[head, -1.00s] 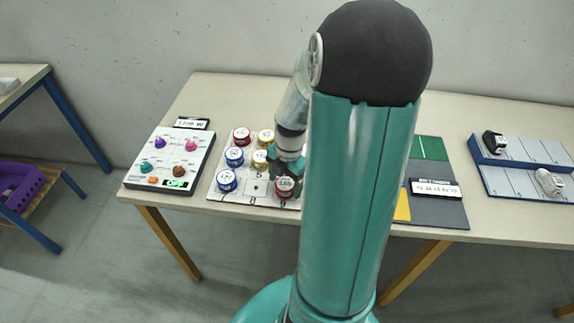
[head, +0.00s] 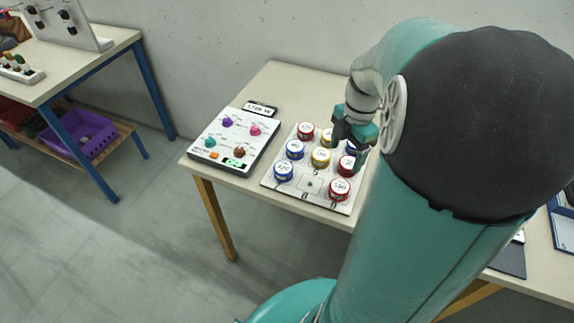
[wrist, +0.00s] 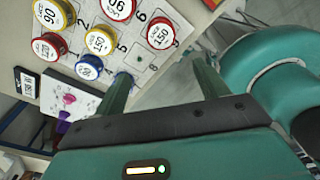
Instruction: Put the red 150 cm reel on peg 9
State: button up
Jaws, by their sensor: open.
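The red 150 reel (wrist: 161,33) sits in the wrist view beside the printed 9 of the white peg board. It looks flat on the board and covers its peg. It is also at the board's front right corner in the head view (head: 340,188). The neighbouring peg 8 (wrist: 139,57) is bare. My gripper (wrist: 162,82) is open, with nothing between its fingers, apart from the red reel. In the head view my gripper (head: 360,150) is above the board's right side, partly behind my arm.
The peg board (head: 329,203) holds several other red, yellow and blue reels. A control panel (head: 226,162) with coloured knobs stands to its left. A second table (head: 60,85) with a purple crate (head: 88,140) below is farther left. My arm hides much of the table's right side.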

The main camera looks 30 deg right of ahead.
jog(key=s+a+r+m+t, duration=0.1)
jog(key=a+r+m+t, duration=0.1)
jog(key=a+m, duration=0.4)
jog(key=s+a+r+m+t, duration=0.1)
jog(key=s+a+r+m, duration=0.1)
jog(key=a+r+m, duration=0.3)
jog(key=s+a+r+m+t+h, duration=0.1)
jog(key=s+a+r+m+t, duration=0.1)
jog(key=a+m, duration=0.4)
jog(key=a+r, duration=0.1)
jog(key=a, duration=0.4)
jog(key=shift+a+r+m+t, duration=0.15)
jog(key=shift+a+m+t, duration=0.15)
jog(key=shift+a+m, duration=0.1)
